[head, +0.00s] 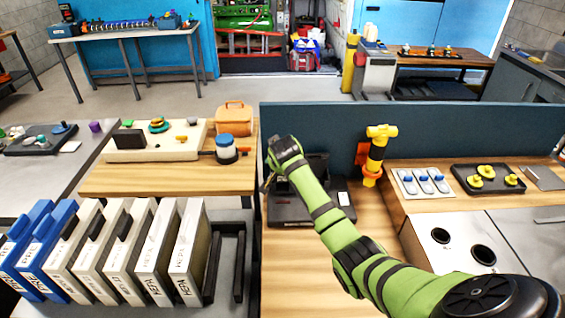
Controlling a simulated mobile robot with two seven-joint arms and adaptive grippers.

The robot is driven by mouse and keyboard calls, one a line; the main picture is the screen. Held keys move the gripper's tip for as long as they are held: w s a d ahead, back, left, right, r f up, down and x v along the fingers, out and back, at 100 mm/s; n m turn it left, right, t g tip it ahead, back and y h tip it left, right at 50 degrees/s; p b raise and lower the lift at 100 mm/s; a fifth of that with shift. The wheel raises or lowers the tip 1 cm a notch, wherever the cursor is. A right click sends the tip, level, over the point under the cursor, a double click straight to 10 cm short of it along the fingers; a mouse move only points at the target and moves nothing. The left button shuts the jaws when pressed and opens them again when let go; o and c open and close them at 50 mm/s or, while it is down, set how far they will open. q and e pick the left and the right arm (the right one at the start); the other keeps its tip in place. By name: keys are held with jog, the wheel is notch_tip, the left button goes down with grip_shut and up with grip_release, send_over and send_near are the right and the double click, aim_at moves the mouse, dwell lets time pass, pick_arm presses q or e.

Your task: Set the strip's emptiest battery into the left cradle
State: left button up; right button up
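I cannot make out a battery for certain. I cannot tell whether these are the strip and cradles. My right gripper (268,184) is at the end of the green arm from the lower right, above the left side of a black device on the wooden bench. Its fingers are small and dark, and their opening is unclear. My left gripper is not in view.
Upright blue and white labelled blocks (130,262) fill the lower left. A wooden table (150,181) behind them holds a cream board, an orange case (235,119) and a blue-lidded jar (226,149). A blue partition (330,128) stands behind my arm. Open grey floor (270,88) lies beyond.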

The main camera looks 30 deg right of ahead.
jog(key=shift+a+r+p, duration=0.1)
jog(key=shift+r+p, duration=0.05)
jog(key=shift+p, duration=0.55)
dwell(0.8)
jog(key=shift+f+b, duration=0.6)
jog(key=shift+f, duration=0.75)
dwell(0.4)
jog(key=o, duration=1.7)
jog(key=shift+f, duration=0.15)
jog(key=v, duration=1.2)
jog(key=shift+a, duration=0.1)
